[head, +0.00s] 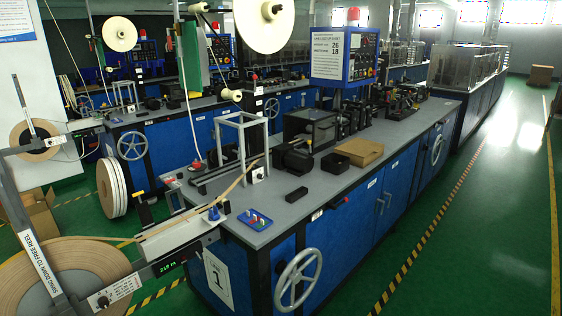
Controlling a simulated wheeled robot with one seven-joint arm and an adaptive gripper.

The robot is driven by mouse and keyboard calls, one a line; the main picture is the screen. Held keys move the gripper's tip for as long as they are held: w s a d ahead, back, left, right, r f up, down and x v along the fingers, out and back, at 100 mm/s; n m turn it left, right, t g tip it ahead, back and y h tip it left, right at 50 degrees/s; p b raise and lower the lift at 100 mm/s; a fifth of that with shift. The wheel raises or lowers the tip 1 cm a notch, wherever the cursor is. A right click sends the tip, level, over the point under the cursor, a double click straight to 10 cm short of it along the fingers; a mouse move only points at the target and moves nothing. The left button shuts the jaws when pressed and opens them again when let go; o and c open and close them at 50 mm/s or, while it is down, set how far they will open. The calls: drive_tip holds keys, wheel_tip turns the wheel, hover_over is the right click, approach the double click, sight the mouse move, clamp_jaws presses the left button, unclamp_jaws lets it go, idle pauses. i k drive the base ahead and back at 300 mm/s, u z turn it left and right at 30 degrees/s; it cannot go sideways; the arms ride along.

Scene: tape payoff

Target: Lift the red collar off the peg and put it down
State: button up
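A small blue tray (247,225) lies on the near end of the grey bench top. Several small coloured pieces stand in it, among them a small red piece (254,217) that may be the red collar. It is too small to tell whether it sits around a peg. Another small red part (197,165) shows farther left by the bench's left end, and I cannot tell what it is. My gripper is not in view.
A large tape reel (60,280) with a labelled swing arm stands at the lower left. A handwheel (298,280) sticks out from the bench front. A black block (297,194) and an open black box (334,166) sit behind the tray.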

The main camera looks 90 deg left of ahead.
sight(195, 165)
drive_tip(key=u, duration=3.05)
